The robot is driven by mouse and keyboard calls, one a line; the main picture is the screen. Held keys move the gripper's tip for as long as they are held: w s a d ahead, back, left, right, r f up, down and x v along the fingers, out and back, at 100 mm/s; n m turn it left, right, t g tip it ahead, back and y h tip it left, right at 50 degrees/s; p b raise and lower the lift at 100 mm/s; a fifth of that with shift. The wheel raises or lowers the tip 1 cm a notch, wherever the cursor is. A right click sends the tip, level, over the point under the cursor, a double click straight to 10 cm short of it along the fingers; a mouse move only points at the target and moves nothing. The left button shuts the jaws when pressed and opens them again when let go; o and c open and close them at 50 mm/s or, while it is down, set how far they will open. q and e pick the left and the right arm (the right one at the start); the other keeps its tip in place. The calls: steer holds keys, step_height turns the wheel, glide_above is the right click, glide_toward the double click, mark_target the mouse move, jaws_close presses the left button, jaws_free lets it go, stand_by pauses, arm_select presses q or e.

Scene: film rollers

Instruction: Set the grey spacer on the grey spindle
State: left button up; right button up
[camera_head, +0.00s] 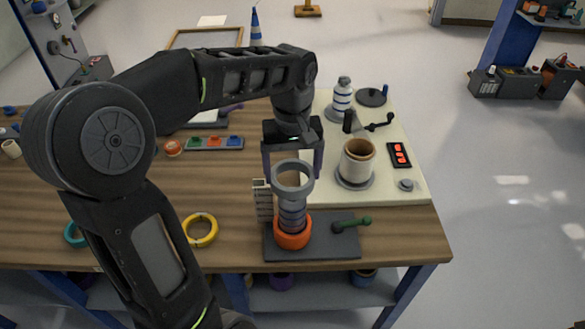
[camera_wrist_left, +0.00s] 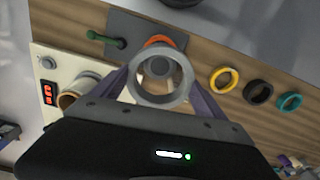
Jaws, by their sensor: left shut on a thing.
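The grey spacer (camera_head: 292,190) is a wide ring. My left gripper (camera_head: 292,173) is shut on it, with a finger on either side. The spacer is level or nearly so, at the top of the ribbed grey spindle (camera_head: 292,214). I cannot tell if it touches the spindle. An orange ring (camera_head: 292,238) sits around the spindle's foot on a dark plate (camera_head: 335,246). In the left wrist view the spacer (camera_wrist_left: 160,102) frames the spindle's end (camera_wrist_left: 158,68), which shows through its opening. My right gripper is out of view.
A yellow ring (camera_head: 201,231) lies to the left. A cream machine base (camera_head: 400,190) with a roll (camera_head: 357,160) stands to the right.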

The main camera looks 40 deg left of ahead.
mark_target(292, 201)
arm_select(q)
steer(key=shift+f+b, duration=4.05)
steer(key=shift+f, duration=1.4)
steer(key=shift+f+b, duration=1.5)
steer(key=shift+f, duration=0.55)
steer(key=o, duration=1.3)
steer(key=shift+r, duration=3.9)
